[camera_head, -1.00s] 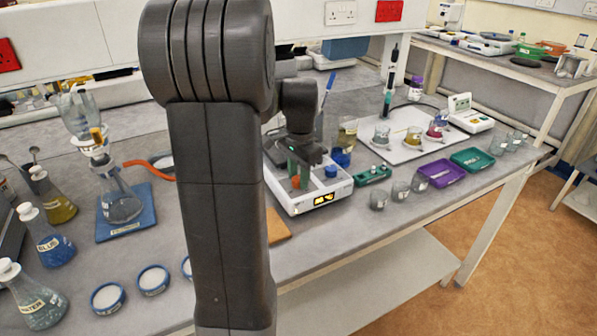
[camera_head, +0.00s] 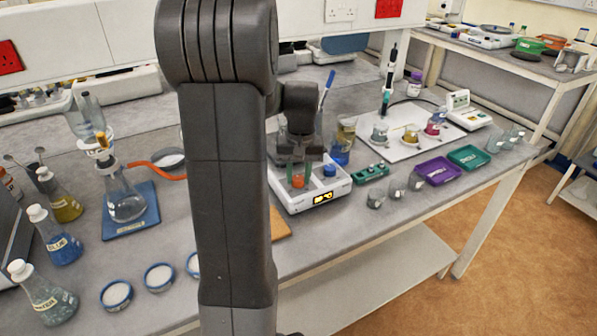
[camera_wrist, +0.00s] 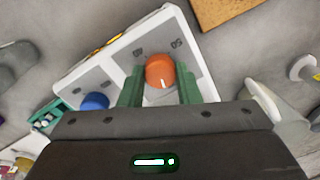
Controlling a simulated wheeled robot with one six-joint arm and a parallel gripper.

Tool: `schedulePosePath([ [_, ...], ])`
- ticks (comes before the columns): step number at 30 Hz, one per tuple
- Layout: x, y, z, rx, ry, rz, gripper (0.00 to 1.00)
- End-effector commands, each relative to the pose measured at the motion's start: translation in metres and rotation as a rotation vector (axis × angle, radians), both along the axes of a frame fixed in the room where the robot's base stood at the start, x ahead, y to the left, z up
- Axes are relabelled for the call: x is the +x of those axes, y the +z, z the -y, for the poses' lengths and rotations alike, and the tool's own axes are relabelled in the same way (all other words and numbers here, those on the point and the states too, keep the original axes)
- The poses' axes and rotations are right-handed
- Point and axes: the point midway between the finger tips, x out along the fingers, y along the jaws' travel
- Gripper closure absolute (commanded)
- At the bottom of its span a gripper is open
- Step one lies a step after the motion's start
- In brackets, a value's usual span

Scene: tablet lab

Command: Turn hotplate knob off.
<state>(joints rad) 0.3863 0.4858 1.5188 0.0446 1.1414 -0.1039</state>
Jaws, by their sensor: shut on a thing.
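The hotplate (camera_head: 284,196) is a white unit with a lit yellow display on its front. It stands on the bench in the middle of the head view and also shows in the wrist view (camera_wrist: 84,77). It has an orange knob (camera_wrist: 160,70) and a blue knob (camera_wrist: 95,102); they show in the head view as an orange knob (camera_head: 297,181) and a blue knob (camera_head: 329,170). My gripper (camera_wrist: 158,84) has green fingers on either side of the orange knob and is shut on it. A white mark shows on the orange knob's lower part in the wrist view. The blue knob is untouched.
A green rack (camera_head: 370,173) and small glass beakers (camera_head: 396,187) stand right of the hotplate. A tall beaker (camera_head: 343,140) stands close behind it. An orange-brown board (camera_head: 279,225) lies in front. Flasks (camera_head: 124,198) stand at left.

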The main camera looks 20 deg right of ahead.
Motion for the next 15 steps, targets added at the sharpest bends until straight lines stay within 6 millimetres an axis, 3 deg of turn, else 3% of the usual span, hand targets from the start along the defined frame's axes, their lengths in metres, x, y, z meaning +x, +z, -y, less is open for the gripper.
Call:
schedulePosePath([
  [15, 0.0011, 0.0009, 0.0003, -0.002, 0.241, 0.002, 0.93],
])
